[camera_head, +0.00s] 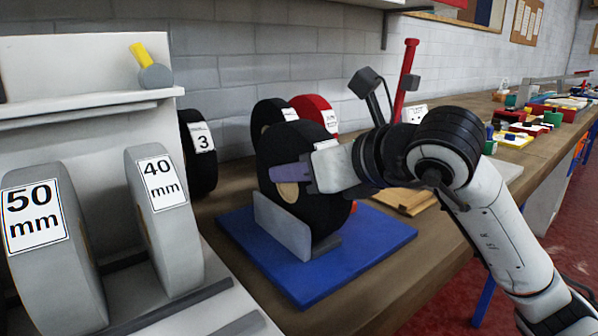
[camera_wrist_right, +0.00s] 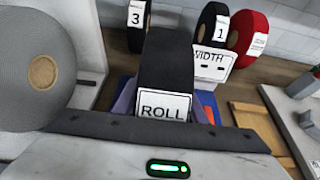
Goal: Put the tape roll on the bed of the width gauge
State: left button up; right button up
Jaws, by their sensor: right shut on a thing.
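The black tape roll (camera_head: 325,215) stands upright over the width gauge, a blue base (camera_head: 375,238) with a grey upright plate (camera_head: 282,226) and a low grey bar. The plate hides part of the roll's lower left side, and I cannot tell whether the roll touches the bed. My right gripper (camera_head: 290,174) is shut on the roll, with a purple finger across its near face by the tan core. In the right wrist view, the roll (camera_wrist_right: 168,65) is between the fingers, with its "ROLL" label facing the camera. My left gripper is not in view.
Grey 50 mm (camera_head: 55,250) and 40 mm (camera_head: 165,220) discs stand in a white rack at the left. Black roll 3 (camera_head: 199,165), another black roll (camera_head: 268,112) and a red roll (camera_head: 312,106) stand behind. A "WIDTH" sign (camera_wrist_right: 211,66) is behind the roll. Boards lie right.

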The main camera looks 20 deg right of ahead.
jog(key=o, duration=1.4)
jog(key=v, duration=1.2)
jog(key=shift+p, duration=0.4)
